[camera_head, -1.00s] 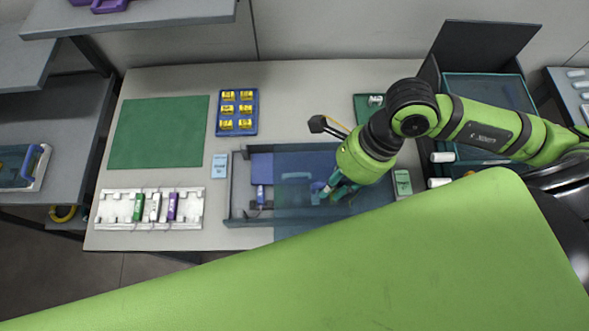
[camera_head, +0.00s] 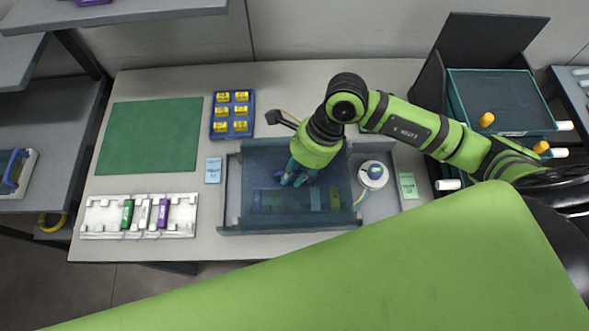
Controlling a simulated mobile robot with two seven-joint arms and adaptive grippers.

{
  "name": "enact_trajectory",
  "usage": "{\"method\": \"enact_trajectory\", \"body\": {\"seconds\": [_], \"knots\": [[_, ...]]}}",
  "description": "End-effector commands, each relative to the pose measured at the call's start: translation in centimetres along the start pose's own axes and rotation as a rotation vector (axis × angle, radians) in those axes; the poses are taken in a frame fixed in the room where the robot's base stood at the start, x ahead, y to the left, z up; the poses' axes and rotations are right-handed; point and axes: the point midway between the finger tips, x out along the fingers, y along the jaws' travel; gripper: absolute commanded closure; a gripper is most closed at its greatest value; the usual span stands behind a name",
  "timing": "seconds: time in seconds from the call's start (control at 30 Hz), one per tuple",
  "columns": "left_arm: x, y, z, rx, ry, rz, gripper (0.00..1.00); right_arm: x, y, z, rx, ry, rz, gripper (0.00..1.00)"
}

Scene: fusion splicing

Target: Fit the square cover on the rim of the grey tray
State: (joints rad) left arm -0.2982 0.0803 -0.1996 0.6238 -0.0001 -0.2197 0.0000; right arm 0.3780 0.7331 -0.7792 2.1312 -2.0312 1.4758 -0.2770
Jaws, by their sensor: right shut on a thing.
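The square cover (camera_head: 265,218) is a see-through dark blue sheet. It lies over the left and middle part of the grey tray (camera_head: 232,190) on the table. Dim coloured pieces show through it near its front edge. My right gripper (camera_head: 295,178) is shut on the middle of the cover from above; its fingers hide the exact grip. The tray's right part is uncovered and holds a white round spool (camera_head: 374,175). I cannot tell whether the cover touches the rim or hovers just above it. My left gripper is out of view.
A blue box with yellow pieces (camera_head: 232,115), a green mat (camera_head: 150,138) and a white rack (camera_head: 95,218) with several coloured holders stand left of the tray. Pale cards lie at the tray's left (camera_head: 213,170) and right (camera_head: 408,186). A dark open bin stands far right.

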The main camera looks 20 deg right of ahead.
Motion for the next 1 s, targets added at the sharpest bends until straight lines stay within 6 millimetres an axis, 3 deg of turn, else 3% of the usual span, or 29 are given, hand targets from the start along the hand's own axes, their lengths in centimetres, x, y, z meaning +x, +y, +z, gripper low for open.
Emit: {"method": "enact_trajectory", "body": {"seconds": [0.4,0.43,0.47,0.87,1.0], "knots": [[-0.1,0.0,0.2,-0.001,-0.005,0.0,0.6,1.0,-0.3,-0.4,-0.002,-0.002,-0.003,1.0],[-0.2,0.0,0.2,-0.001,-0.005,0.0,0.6,1.0,-0.2,-0.4,-0.001,-0.001,-0.003,0.69],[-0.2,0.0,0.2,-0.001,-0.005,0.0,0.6,0.9,-0.2,-0.4,-0.001,-0.001,-0.003,0.57],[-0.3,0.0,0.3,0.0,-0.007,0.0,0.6,0.6,-0.3,-0.4,-0.001,-0.001,-0.004,0.57],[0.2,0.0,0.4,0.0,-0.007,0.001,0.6,-1.1,-0.5,-0.4,-0.003,-0.002,-0.009,0.57]]}}
